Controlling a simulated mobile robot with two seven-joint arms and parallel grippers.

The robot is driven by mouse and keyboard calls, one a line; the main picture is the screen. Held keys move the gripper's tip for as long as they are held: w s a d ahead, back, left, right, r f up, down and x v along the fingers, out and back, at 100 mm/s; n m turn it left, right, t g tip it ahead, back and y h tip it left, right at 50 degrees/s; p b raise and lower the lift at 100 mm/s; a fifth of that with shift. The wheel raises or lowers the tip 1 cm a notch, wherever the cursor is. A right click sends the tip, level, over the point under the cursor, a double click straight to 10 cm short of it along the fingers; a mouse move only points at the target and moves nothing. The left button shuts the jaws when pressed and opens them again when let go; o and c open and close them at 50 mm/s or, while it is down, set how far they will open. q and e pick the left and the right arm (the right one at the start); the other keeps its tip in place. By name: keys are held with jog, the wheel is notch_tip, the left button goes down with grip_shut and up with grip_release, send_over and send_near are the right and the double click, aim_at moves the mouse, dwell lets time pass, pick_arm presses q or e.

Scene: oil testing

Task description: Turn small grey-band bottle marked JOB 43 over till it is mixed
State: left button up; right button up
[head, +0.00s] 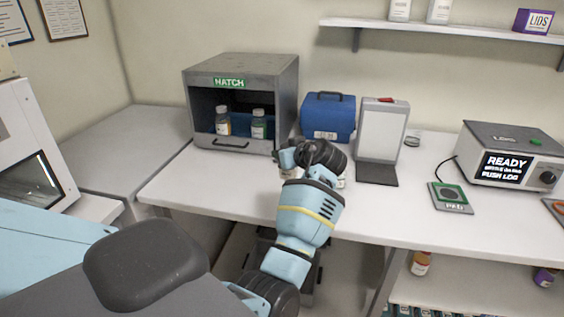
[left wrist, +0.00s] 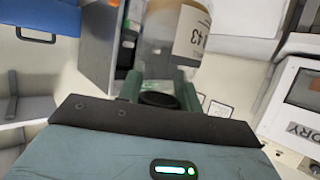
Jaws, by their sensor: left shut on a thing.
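In the left wrist view a small bottle (left wrist: 160,45) stands out from my left gripper (left wrist: 158,88). It has a see-through grey body, amber liquid at the top edge of the picture and a pale label with a "43" set sideways. The gripper is shut on it. The bottle's far end is cut off by the frame, and its grey band cannot be made out. In the head view my left gripper (head: 285,160) is over the bench in front of the open cabinet, and my wrist hides most of the bottle. My right gripper is not in view.
A blue case (head: 328,115), an upright white panel (head: 382,130), a pad (head: 450,197) and a device reading "READY" (head: 512,155) stand to the right. The bench (head: 400,215) has free room near its front.

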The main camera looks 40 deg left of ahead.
pick_arm(q)
jog(key=shift+r, duration=2.5)
jog(key=shift+m+g, duration=0.7)
jog(key=shift+m, duration=0.4)
jog(key=shift+m+g+y, duration=0.7)
jog(key=shift+m+y, duration=0.1)
jog(key=shift+m, duration=0.4)
jog(key=shift+m+g+y, duration=0.4)
jog(key=shift+m+g, duration=0.3)
jog(key=shift+m, duration=0.5)
jog(key=m+y, duration=0.1)
jog(key=m, duration=0.1)
jog(key=shift+m+g, duration=0.4)
